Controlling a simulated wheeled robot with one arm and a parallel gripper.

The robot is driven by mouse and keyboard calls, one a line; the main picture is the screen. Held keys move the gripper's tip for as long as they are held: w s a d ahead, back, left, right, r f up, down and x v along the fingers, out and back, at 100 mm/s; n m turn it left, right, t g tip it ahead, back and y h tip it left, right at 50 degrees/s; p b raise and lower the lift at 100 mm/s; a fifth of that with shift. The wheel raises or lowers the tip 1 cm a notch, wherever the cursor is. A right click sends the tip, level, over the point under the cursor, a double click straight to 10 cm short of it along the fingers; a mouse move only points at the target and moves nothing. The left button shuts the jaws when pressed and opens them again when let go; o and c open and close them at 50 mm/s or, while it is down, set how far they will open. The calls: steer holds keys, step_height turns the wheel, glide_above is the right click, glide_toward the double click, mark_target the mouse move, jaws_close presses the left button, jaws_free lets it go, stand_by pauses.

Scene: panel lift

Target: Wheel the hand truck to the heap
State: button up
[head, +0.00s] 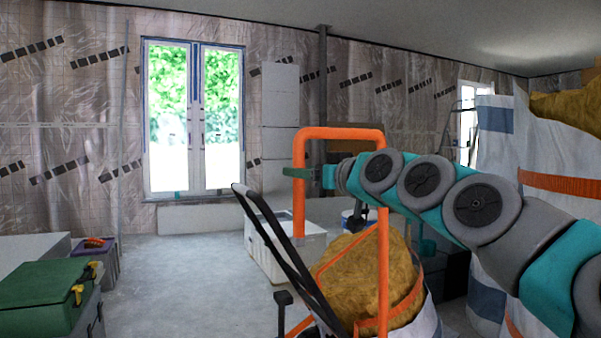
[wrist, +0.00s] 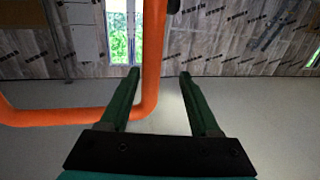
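The hand truck's orange tubular frame (head: 340,133) stands upright in the middle of the head view; its lower end runs out of the picture. My gripper (head: 316,172) is at the frame's left upright. In the wrist view an orange bar (wrist: 154,40) passes between the fingers of my gripper (wrist: 160,73), nearer the left finger, with a gap at the right finger. The fingers are apart. A bag of yellow insulation (head: 350,265) shows behind the frame; whether it rests on the truck I cannot tell. A larger bag of yellow material (head: 497,150) stands at the right.
Dark slanted bars (head: 275,232) cross in front of a white crate (head: 262,250). A green toolbox (head: 45,295) and a purple-grey box (head: 100,262) stand at the left. Bare floor (head: 175,275) lies between them and the crate, toward the glazed doors (head: 193,120).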

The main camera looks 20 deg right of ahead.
steer(key=shift+s+d, duration=0.1)
steer(key=shift+s, duration=0.65)
